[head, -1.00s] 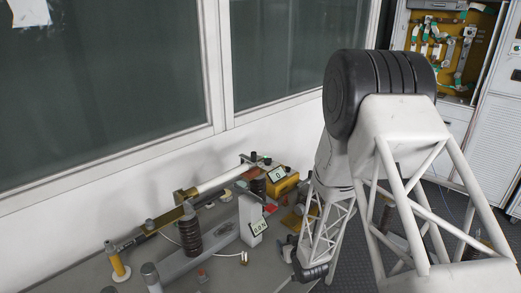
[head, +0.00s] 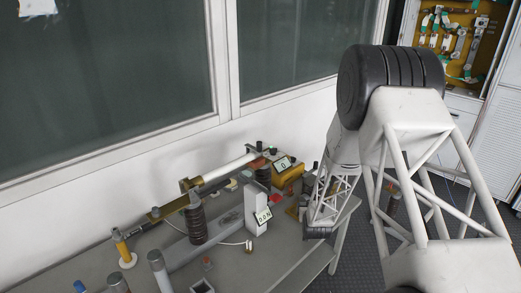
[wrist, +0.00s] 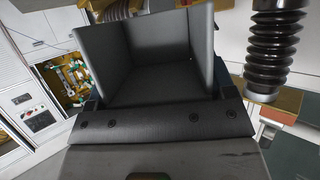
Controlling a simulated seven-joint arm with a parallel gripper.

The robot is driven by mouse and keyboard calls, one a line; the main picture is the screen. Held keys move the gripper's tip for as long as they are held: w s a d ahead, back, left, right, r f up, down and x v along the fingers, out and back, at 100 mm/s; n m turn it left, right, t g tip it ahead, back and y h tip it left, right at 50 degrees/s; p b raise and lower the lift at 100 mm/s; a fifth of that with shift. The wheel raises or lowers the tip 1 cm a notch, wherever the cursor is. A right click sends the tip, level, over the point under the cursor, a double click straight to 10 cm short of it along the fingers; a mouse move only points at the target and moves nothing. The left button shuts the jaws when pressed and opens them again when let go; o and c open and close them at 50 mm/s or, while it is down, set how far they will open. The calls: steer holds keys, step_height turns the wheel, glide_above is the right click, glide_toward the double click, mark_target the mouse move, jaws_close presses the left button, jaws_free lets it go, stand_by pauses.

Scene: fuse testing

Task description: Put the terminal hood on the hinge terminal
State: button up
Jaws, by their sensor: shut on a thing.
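The terminal hood (wrist: 148,48) is a dark grey, open-topped box shape that fills the upper middle of the wrist view. My gripper (wrist: 155,90) is shut on it, with dark fingers showing at its left and right sides. The fuse assembly on the bench has a white tube (head: 228,168) and brown ribbed insulators, one in front (head: 197,224) and one farther back (head: 263,176). A ribbed insulator with a brass-coloured block also shows right of the hood in the wrist view (wrist: 268,48). I cannot tell which end fitting is the hinge terminal.
A yellow meter (head: 287,172) and a white display unit (head: 258,210) stand on the grey bench (head: 275,255). A yellow-handled rod (head: 122,247) and grey cylinders stand at the left. An open cabinet (head: 458,42) is behind at right. A wall with windows backs the bench.

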steer(key=s+a+n+y, duration=0.1)
steer(key=s+a+y, duration=0.1)
steer(key=s, duration=0.4)
steer(key=s+a+f+n+g+y, duration=0.1)
steer(key=s+a+n+y, duration=0.1)
steer(key=s+a, duration=0.3)
steer(key=s+a+f+n+y, duration=0.1)
steer(key=s+a+n, duration=0.1)
steer(key=s, duration=0.6)
steer(key=shift+a+f+g+y, duration=0.3)
steer(key=shift+a+y, duration=0.1)
steer(key=shift+a, duration=0.35)
steer(key=s+a+n+g+y, duration=0.1)
steer(key=s+a+n+y, duration=0.1)
steer(key=s, duration=0.8)
steer(key=s+a+r+n+g+y, duration=0.1)
steer(key=s+a, duration=0.4)
steer(key=s, duration=0.6)
steer(key=shift+n+g+y, duration=0.7)
steer(key=shift+n+y, duration=0.2)
steer(key=shift+n, duration=0.2)
steer(key=w+a, duration=0.1)
steer(key=w, duration=0.3)
steer(key=w+a+f, duration=0.1)
steer(key=w+a, duration=0.1)
steer(key=w, duration=0.2)
steer(key=w+a, duration=0.2)
steer(key=w, duration=0.2)
steer(key=shift+w+f, duration=0.1)
steer(key=shift+f, duration=0.05)
